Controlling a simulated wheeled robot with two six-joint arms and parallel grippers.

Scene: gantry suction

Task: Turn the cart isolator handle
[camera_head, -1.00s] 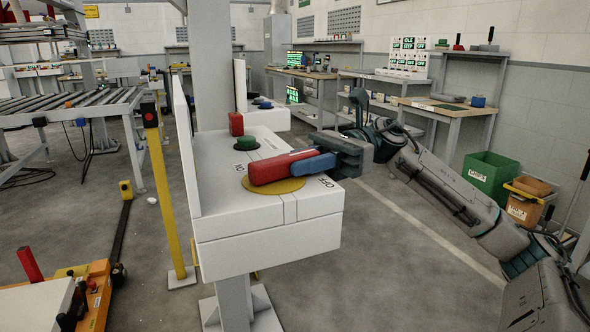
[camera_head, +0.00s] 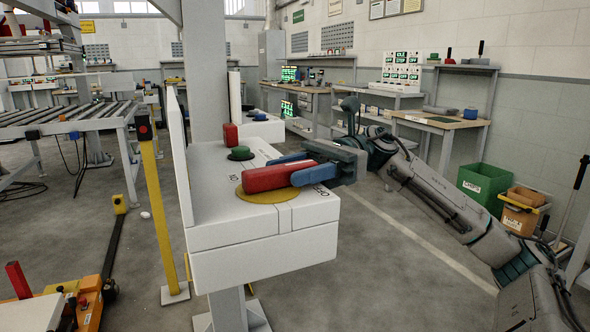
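The red isolator handle (camera_head: 268,179) lies over a round yellow plate (camera_head: 256,197) on top of the white cart box (camera_head: 240,240). It points right, toward a partly hidden marking near the box's right edge. My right gripper (camera_head: 296,167) reaches in from the right at the handle's outer end. Its blue fingers are spread, one on the near side of the handle and one on the far side, with room beside the far finger. The near finger hides part of the handle's end. My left gripper is out of view.
A green button (camera_head: 240,153) and a red block (camera_head: 231,135) stand on the box behind the handle. A grey post (camera_head: 206,70) rises behind the box. A yellow post (camera_head: 160,210) stands at left.

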